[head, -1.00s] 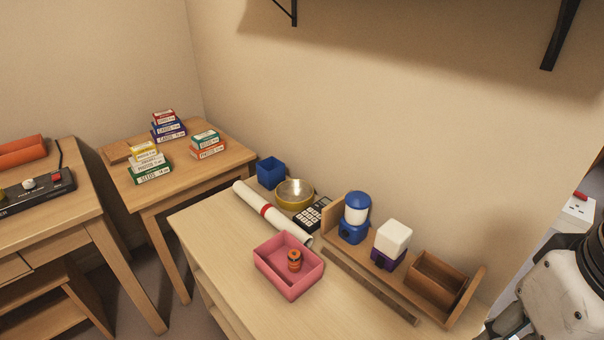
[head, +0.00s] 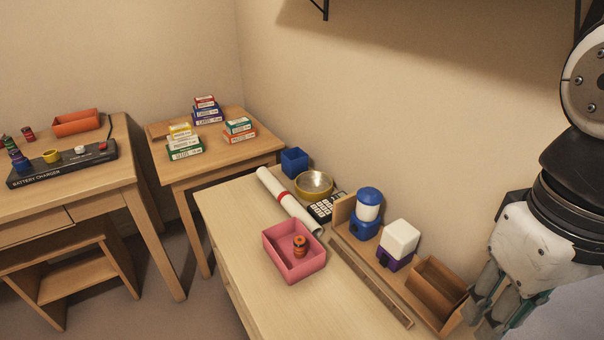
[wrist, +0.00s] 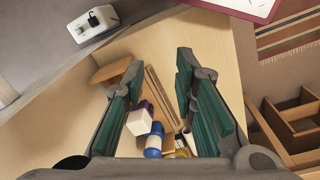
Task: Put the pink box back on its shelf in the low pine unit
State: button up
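The pink box (head: 284,274) is an open tray on the pale wooden top (head: 236,222) at the centre of the head view. A small orange and black reel (head: 300,246) stands inside it. My gripper (head: 492,312) is at the right of the head view, over the right end of this top and apart from the box. In the wrist view my gripper (wrist: 157,78) is open, with nothing between its fingers. The box does not show there. A wooden unit with open compartments (wrist: 292,118) is at the right of the wrist view; I cannot tell if it is the low pine unit.
Along the wall stand a blue cup (head: 294,161), a bowl (head: 314,185), a calculator (head: 324,209), a blue and white container (head: 367,212) and a white and purple one (head: 400,240). A white roll (head: 287,197) and a wooden strip (head: 370,282) lie near the box.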

jog(key=w+a+f+n+g+h+b, duration=0.1)
jog(key=w+a+f+n+h, duration=0.3)
jog(key=w, duration=0.4)
jog(key=w+a+f+n+h+b, duration=0.1)
jog(key=w+a+f+n+h, duration=0.1)
jog(key=w+a+f+n, duration=0.45)
jog(key=n+t+h+b, duration=0.45)
jog(key=n+t, duration=0.45)
jog(key=n, duration=0.3)
send_near(308, 262)
jog(key=p+x, duration=0.1)
jog(key=x, duration=0.2)
jog(key=shift+w+d+f, duration=0.15)
jog(key=shift+d+f, duration=0.1)
jog(key=shift+f, duration=0.1)
jog(key=shift+b+x, duration=1.1)
jog(key=shift+x, duration=2.15)
jog(key=shift+w+r, duration=0.1)
jog(key=shift+r, duration=0.1)
grip_shut()
